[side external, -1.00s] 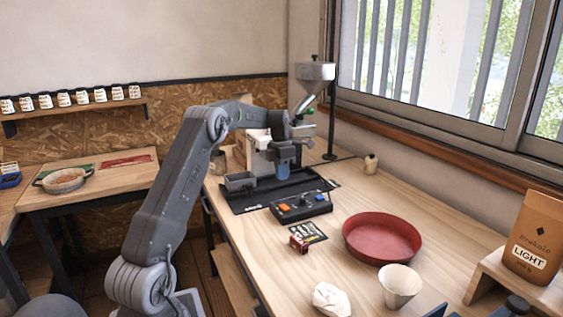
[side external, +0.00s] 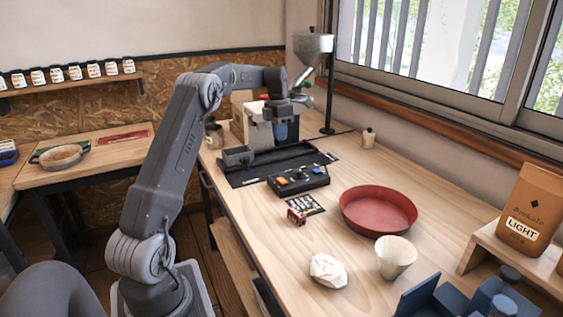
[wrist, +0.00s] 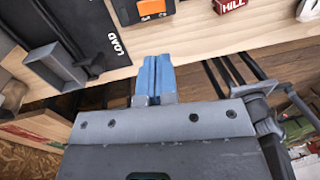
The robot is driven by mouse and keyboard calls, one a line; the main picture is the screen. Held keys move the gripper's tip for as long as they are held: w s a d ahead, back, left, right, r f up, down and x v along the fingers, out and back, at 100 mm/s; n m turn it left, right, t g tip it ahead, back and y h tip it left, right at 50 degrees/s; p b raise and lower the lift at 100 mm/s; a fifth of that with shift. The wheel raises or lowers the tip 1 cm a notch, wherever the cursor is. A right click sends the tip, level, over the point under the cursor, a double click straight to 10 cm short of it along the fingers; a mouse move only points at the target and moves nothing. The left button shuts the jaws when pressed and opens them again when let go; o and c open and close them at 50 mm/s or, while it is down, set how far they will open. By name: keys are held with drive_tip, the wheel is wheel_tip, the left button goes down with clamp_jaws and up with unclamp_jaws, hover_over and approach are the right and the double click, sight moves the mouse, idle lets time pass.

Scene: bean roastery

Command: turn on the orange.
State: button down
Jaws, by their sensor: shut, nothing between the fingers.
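The orange switch (side external: 282,181) sits on the left part of a black control box (side external: 312,181) on the wooden bench. In the wrist view the orange switch (wrist: 152,8) shows at the top edge, beyond my fingertips. My gripper (side external: 281,132) is in front of the white machine, above and behind the control box. Its blue fingers (wrist: 155,62) are pressed together with nothing between them. They are apart from the switch. Whether the switch is on or off is too small to tell.
A grey tray (side external: 238,157) lies left of the box on a black mat. A small red box (side external: 296,216), a red bowl (side external: 378,211), a white paper cone (side external: 396,258) and a crumpled paper (side external: 328,270) lie nearer. A hopper (side external: 312,45) stands behind.

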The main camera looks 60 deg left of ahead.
sight(281, 180)
drive_tip(key=f, duration=0.4)
drive_tip(key=d+f, duration=0.1)
drive_tip(key=f, duration=0.4)
drive_tip(key=d+f, duration=0.1)
drive_tip(key=f, duration=0.4)
drive_tip(key=shift+d+f, duration=0.15)
drive_tip(key=shift+f, duration=0.15)
idle(0.3)
drive_tip(key=shift+a+r, duration=0.15)
drive_tip(key=shift+a, duration=0.75)
drive_tip(key=shift+r, duration=0.15)
